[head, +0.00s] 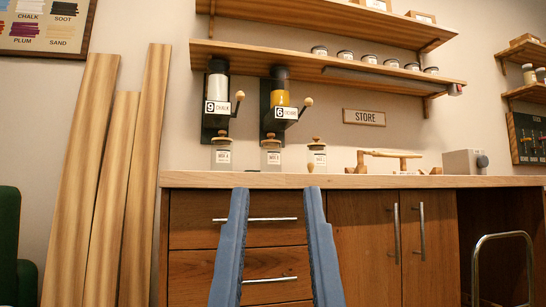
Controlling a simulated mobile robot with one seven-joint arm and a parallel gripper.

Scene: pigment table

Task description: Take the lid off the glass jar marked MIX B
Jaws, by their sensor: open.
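Three glass jars with wooden knobbed lids stand in a row on the counter in the head view: a left jar (221,156), a middle jar (271,157) and a right jar (317,155). Each has a small white label, too small to read surely, so I cannot tell which is MIX B. All three appear to have their lids on. My gripper (274,190) shows as two blue fingers, wide apart and empty. The fingers show in front of the drawers, with their tips just below the jars in the picture.
Two wall dispensers, marked 9 (217,90) and 6 (281,98), hang above the left and middle jars. A small wooden piece (311,167) is by the right jar. A wooden stand (385,158) and a grey box (465,162) are farther right. Planks (85,180) lean at left.

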